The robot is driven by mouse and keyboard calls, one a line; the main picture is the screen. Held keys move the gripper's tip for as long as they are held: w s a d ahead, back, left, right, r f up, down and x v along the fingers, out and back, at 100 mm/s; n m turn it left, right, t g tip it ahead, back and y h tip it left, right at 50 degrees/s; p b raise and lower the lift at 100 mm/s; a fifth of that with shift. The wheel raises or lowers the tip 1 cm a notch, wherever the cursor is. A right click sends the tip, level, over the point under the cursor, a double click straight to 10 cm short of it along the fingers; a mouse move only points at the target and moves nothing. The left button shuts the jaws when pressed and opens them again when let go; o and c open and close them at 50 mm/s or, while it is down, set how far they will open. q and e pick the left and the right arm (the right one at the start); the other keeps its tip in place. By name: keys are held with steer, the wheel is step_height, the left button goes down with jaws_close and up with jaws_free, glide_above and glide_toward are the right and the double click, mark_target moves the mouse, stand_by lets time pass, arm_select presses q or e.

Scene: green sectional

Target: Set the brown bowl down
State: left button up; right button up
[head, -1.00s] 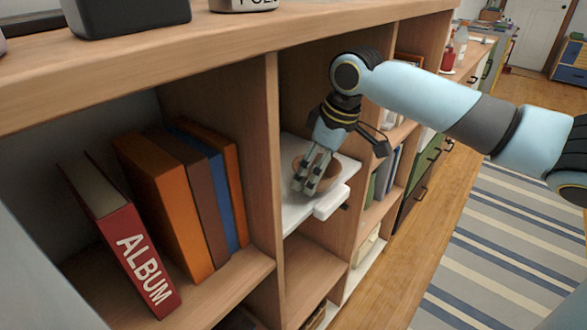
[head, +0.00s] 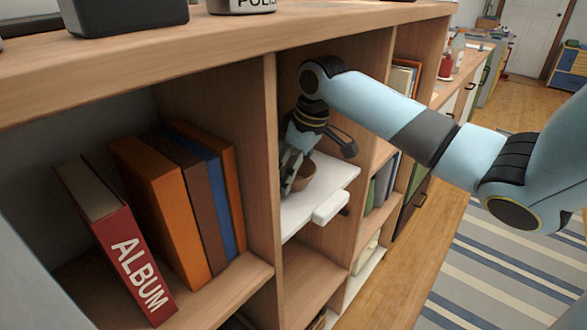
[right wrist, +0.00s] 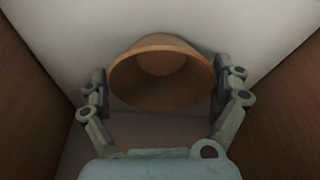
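The brown bowl (head: 304,178) is inside a cubby of the wooden shelf, over a white board (head: 318,190). In the right wrist view the bowl (right wrist: 162,75) sits between the fingers of my right gripper (right wrist: 160,98), its open side facing the camera. The finger pads are against opposite sides of its rim. In the head view my right gripper (head: 291,180) reaches down into the cubby and hides part of the bowl. I cannot tell whether the bowl's base touches the white surface. My left gripper is not in view.
Wooden walls stand close on both sides of the cubby. A white handle-like block (head: 331,207) is at the board's front edge. The left cubby holds a red album (head: 128,245) and several books (head: 190,195). The front part of the white board is clear.

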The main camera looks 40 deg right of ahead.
steer(key=v, duration=0.3)
steer(key=shift+r+p, duration=0.1)
steer(key=shift+p, duration=0.25)
steer(key=s, duration=0.3)
steer(key=s+d+p, duration=0.1)
steer(key=s, duration=0.3)
steer(key=s+d+p, duration=0.1)
steer(key=s, duration=0.2)
steer(key=shift+s+d+r, duration=0.1)
steer(key=shift+s+d, duration=0.15)
steer(key=shift+s, duration=0.65)
